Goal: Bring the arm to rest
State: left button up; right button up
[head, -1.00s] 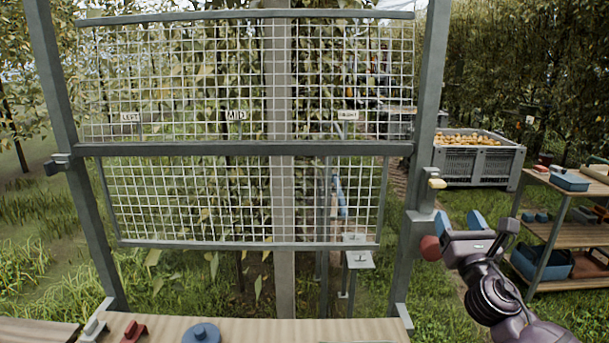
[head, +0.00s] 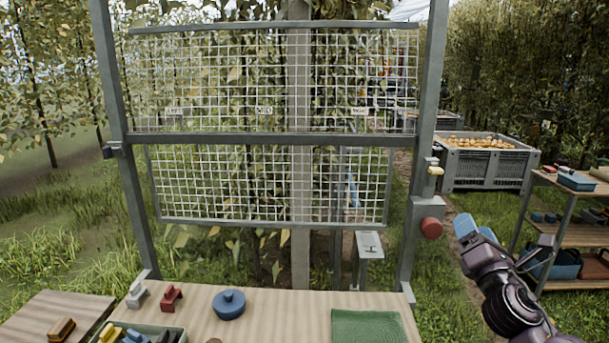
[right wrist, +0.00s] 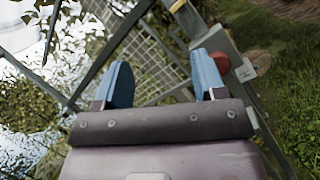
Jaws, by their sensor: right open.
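My right gripper (head: 503,238) is at the right in the head view, to the right of the frame's right post and beside the red button (head: 431,228). Its blue-tipped fingers are apart with nothing between them. In the right wrist view the two blue fingers (right wrist: 163,82) stand wide apart, and the red button (right wrist: 221,63) shows just past the right finger, apart from it as far as I can tell. My left gripper is in neither view.
A grey metal frame with mesh panels (head: 268,140) stands ahead. A wooden table (head: 265,318) in front holds clips, a blue round lid (head: 229,305) and a green mat (head: 368,326). A crate of pears (head: 488,166) and a shelf (head: 575,225) stand at the right.

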jog(key=s+a+f+m+g, duration=0.1)
jog(key=s+f+m+g, duration=0.15)
jog(key=f+m, duration=0.4)
jog(key=s+a+f+m+g+y, duration=0.1)
jog(key=s+a+f+m, duration=0.1)
jog(key=s+f+m, duration=0.35)
jog(key=s+a+f+m+g, duration=0.1)
jog(key=s+f+m+g, duration=0.1)
jog(key=f+m, duration=0.55)
jog(key=s+a+f+m+g, duration=0.2)
jog(key=s+f+m, duration=0.6)
jog(key=s+f, duration=0.9)
jog(key=s+g, duration=0.2)
jog(key=s, duration=0.1)
jog(key=shift+s+a+g, duration=0.15)
jog(key=shift+s+g, duration=0.1)
jog(key=shift+g, duration=0.1)
jog(key=shift+c, duration=0.3)
